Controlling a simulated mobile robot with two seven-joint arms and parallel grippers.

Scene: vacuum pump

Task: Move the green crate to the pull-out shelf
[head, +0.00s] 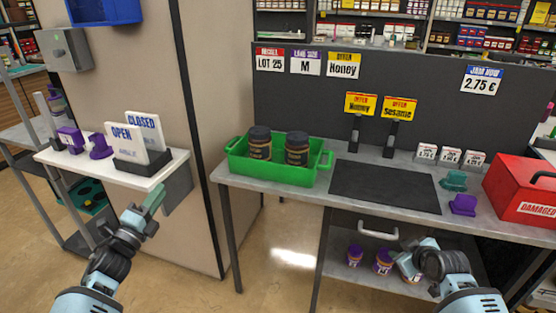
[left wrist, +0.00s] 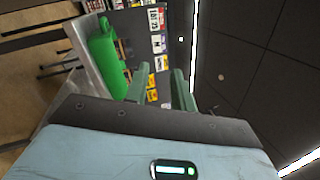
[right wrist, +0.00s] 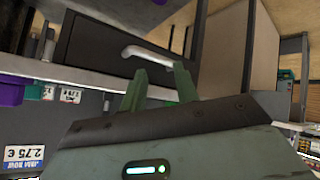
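The green crate (head: 270,174) stands upright at the left end of the grey counter, holding two dark jars (head: 297,148). It also shows in the left wrist view (left wrist: 104,60). Under the counter is a dark front with a pale handle (head: 378,232), seemingly the pull-out shelf; the right wrist view shows the front (right wrist: 100,38) closer, seemingly shut. My left gripper (head: 150,198) is empty, left of the counter near the white sign shelf, its fingers apart. My right gripper (right wrist: 160,88) is open before the handle, not touching it; in the head view its fingers are mostly hidden.
A dark mat (head: 385,186) lies on the counter right of the crate. Further right are small purple and green items and a red box (head: 522,188). Jars (head: 354,255) stand on a lower shelf. A white shelf (head: 112,168) with signs stands left.

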